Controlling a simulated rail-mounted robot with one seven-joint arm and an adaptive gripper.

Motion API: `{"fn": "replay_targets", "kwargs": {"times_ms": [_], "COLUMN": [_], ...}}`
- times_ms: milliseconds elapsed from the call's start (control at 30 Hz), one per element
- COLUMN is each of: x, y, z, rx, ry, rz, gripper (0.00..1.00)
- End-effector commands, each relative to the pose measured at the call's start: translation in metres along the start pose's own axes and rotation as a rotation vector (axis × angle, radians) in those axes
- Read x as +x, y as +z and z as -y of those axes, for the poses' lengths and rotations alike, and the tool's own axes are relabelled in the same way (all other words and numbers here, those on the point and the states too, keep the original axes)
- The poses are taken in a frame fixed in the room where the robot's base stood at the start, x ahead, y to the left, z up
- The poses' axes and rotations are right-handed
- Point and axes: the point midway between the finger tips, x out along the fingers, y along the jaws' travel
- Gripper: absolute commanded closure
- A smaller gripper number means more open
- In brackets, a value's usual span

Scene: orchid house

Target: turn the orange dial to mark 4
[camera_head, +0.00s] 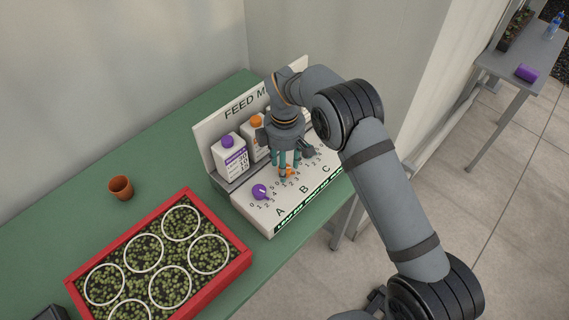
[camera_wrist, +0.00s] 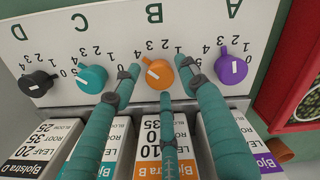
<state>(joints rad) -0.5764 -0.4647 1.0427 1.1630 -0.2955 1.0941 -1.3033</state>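The orange dial (camera_wrist: 158,75) is on the white sloped panel (camera_wrist: 120,25), under the letter B. It has a white line, and its small nub points up and left in the wrist view; I cannot tell surely which number it points to. My gripper (camera_wrist: 160,78) has teal fingers spread around the dial, two at its sides and one below it in the wrist view. Whether they touch it is unclear. In the head view the orange dial (camera_head: 286,171) is partly hidden by my gripper (camera_head: 285,168).
A purple dial (camera_wrist: 230,68), a teal dial (camera_wrist: 90,78) and a black dial (camera_wrist: 38,83) flank the orange one. Cartons (camera_head: 230,157) stand behind the dials. A red tray (camera_head: 248,262) of seedlings and a clay pot (camera_head: 121,187) are at left.

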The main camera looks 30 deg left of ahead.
Motion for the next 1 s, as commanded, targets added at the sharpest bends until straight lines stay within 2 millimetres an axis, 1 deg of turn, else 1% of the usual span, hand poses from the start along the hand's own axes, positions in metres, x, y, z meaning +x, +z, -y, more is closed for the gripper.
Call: {"fn": "replay_targets", "kwargs": {"times_ms": [100,333,467,567,800,900,1000], "x": [0.0,0.0,-0.008,-0.023,-0.075,-0.093,-0.107], "y": [0.0,0.0,0.0,0.0,-0.001,-0.001,0.0], "z": [0.0,0.0,0.0,-0.001,-0.001,-0.001,-0.001], "rx": [0.0,0.001,0.001,0.001,0.002,0.001,0.001], "ry": [-0.001,-0.001,0.0,0.002,0.003,0.003,0.002], "rz": [0.0,0.001,0.0,-0.001,-0.002,-0.002,0.0], "gripper": [0.51,0.51,0.51,0.51,0.51,0.51,0.51]}}
